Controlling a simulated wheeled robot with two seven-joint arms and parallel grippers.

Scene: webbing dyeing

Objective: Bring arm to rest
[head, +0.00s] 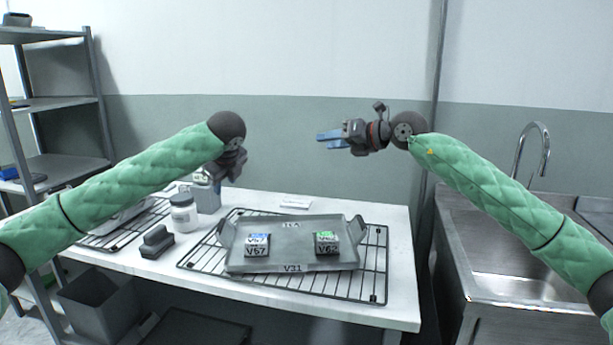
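My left arm, in a green quilted sleeve, comes in from the left. Its gripper (232,165) hangs over the back left of the table, near a white jar; its fingers are partly hidden, so I cannot tell if it is open. My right arm, also in green, comes in from the right. Its gripper (330,139) is raised above the back of the table and points left, with blue fingertips. Nothing shows between those fingers, but their gap is unclear. Both grippers are apart from the tray (291,267).
The tray, marked V31, sits on a wire rack (376,262) and bears blocks marked V57 (257,245) and V62 (327,243). A white jar (184,214) and dark block (157,241) stand left. A sink (520,270) is right, shelves (60,104) left.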

